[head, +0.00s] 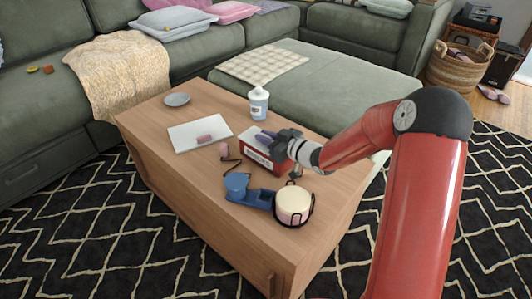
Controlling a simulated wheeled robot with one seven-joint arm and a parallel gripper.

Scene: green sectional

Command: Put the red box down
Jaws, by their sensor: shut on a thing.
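The red box (257,160) has a pale label on its front side and is at the right-hand part of the wooden table (165,120). My gripper (282,143) reaches in from the right and is shut on the box at its upper right part. The gripper hides part of the box's top.
A white bottle (259,104) stands behind the box. A blue object (238,187) and a cream candle in a black holder (293,205) stand in front. A white sheet (190,137) and grey plate (177,99) lie left.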

